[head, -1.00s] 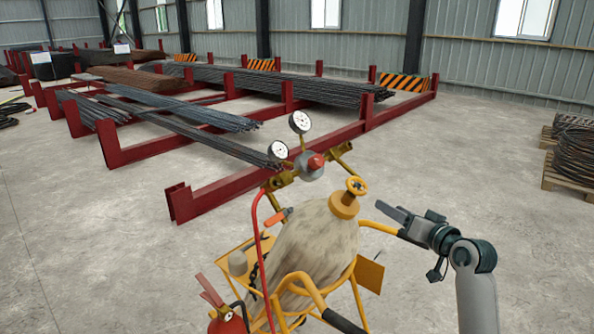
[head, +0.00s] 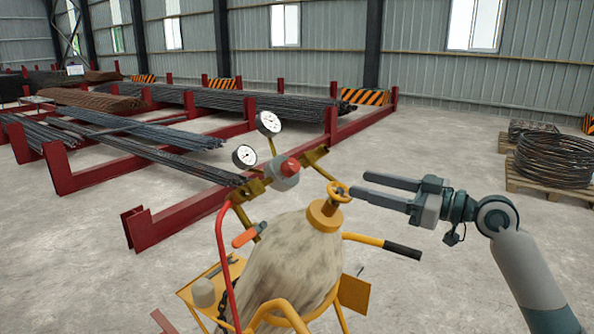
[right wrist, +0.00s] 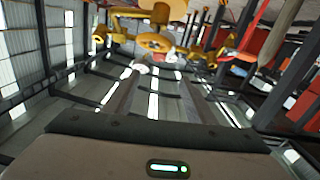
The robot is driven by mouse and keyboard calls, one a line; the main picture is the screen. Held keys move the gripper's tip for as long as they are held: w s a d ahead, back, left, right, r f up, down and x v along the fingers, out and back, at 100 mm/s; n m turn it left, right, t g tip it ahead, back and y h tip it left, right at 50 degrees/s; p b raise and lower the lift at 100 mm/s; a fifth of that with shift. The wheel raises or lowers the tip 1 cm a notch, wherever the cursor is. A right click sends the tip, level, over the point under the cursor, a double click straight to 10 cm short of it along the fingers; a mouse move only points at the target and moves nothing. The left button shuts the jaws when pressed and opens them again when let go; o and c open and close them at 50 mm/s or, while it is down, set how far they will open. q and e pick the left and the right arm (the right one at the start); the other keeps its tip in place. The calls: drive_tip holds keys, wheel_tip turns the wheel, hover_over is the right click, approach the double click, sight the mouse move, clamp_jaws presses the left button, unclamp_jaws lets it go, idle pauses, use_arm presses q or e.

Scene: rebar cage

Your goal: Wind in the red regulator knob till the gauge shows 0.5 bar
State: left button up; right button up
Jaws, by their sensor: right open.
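The red regulator knob (head: 290,167) sits on the grey regulator body at the top of the gas cylinder (head: 290,250). Two white dial gauges stand by it, an upper one (head: 268,123) and a lower left one (head: 245,156); their readings are too small to tell. The wheel also shows in the right wrist view (right wrist: 155,42). My left gripper is not in view.
The cylinder stands in a yellow cart with a black-gripped handle (head: 402,249) below my right gripper. A red hose (head: 222,260) hangs at the left. Red racks with rebar (head: 165,150) are behind; wire coils (head: 555,160) lie at the right. Floor between is clear.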

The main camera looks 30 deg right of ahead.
sight(296, 167)
drive_tip(key=p+x, duration=0.8)
drive_tip(key=x, duration=0.8)
drive_tip(key=shift+w+r, duration=0.1)
drive_tip(key=shift+w, duration=0.15)
drive_tip(key=shift+w+a+p, duration=0.25)
drive_tip(key=shift+w+p, duration=0.05)
drive_tip(key=shift+w, duration=0.25)
drive_tip(key=shift+f, duration=0.2)
drive_tip(key=c, duration=1)
drive_tip(key=shift+f+b, duration=0.1)
drive_tip(key=shift+b, duration=0.5)
drive_tip(key=shift+c, duration=0.2)
drive_tip(key=o, duration=1)
